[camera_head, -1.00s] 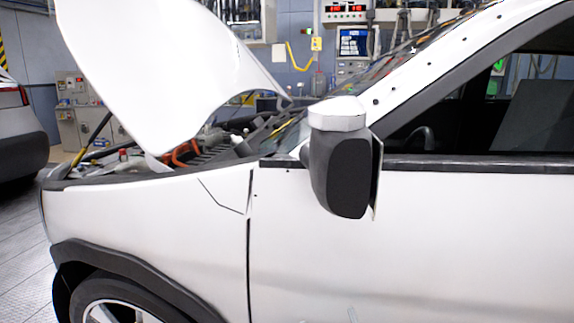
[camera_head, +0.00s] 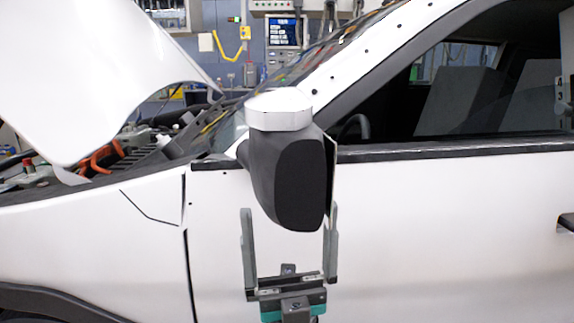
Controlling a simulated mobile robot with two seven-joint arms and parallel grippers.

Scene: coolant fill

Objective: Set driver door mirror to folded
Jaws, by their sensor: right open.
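The driver door mirror (camera_head: 285,180) is a dark grey housing with a white cap on top, standing out from the white car door (camera_head: 430,230) at the front corner of the side window. My right gripper (camera_head: 289,218) is just below the mirror in the picture. Its two grey fingers point up, one on each side of the mirror's lower part, wide open and holding nothing. I cannot tell whether a finger touches the housing. My left gripper is not in view.
The raised white hood (camera_head: 100,80) and open engine bay are at the left. A door handle (camera_head: 566,222) shows at the right edge. A monitor (camera_head: 283,33) and wall equipment stand behind the car. The door's side right of the mirror is clear.

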